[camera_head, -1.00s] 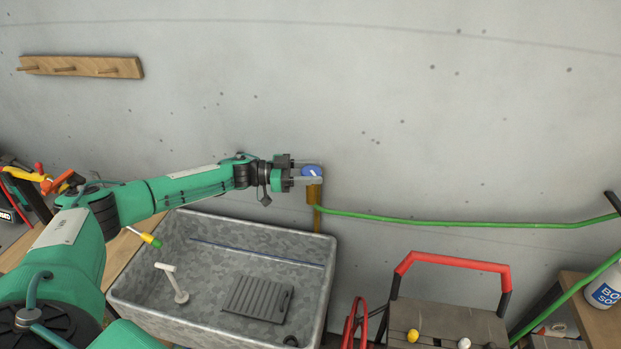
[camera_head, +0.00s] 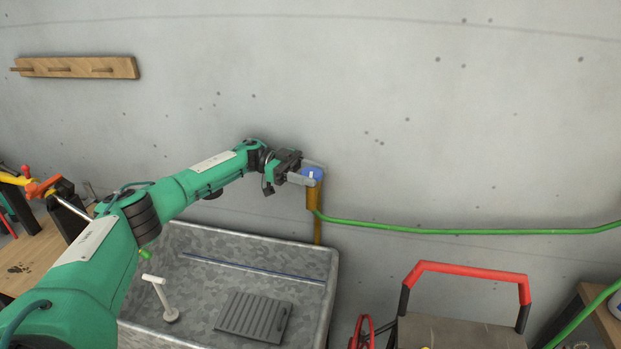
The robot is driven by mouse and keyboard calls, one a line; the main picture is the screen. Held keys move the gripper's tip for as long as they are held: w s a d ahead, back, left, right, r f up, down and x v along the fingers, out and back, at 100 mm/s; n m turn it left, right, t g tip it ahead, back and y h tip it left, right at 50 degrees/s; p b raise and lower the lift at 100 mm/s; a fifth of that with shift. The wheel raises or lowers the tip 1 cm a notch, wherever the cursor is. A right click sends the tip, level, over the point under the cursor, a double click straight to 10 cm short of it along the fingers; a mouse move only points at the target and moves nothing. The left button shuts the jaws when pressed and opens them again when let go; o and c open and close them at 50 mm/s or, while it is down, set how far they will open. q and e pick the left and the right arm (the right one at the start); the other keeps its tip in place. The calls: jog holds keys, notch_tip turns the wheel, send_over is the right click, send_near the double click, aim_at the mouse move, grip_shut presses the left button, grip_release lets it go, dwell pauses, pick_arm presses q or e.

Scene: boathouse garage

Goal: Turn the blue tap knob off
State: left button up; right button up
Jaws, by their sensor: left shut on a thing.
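The blue tap knob (camera_head: 313,173) sits on top of the brass tap (camera_head: 313,197), against the grey wall and just right of the middle of the view. My left gripper (camera_head: 309,174) reaches it from the left, with one finger on the near side and one on the far side. It is shut on the knob, and the fingers hide part of it. The knob's white marking is mostly hidden. My right gripper is not in the view.
A green hose (camera_head: 460,231) runs right from the tap along the wall. A grey metal sink (camera_head: 318,290) with a ribbed mat (camera_head: 252,317) and a white-handled tool (camera_head: 160,292) stands below. A red-handled cart (camera_head: 472,267) stands at lower right.

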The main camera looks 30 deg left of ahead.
aim_at(312, 172)
pick_arm(q)
jog(key=shift+d, duration=0.1)
jog(key=o, duration=0.9)
jog(key=shift+d, duration=0.1)
jog(key=shift+r, duration=0.15)
jog(key=shift+r, duration=0.3)
notch_tip(312, 172, up, 19)
jog(key=b, duration=0.4)
jog(key=shift+r, duration=0.1)
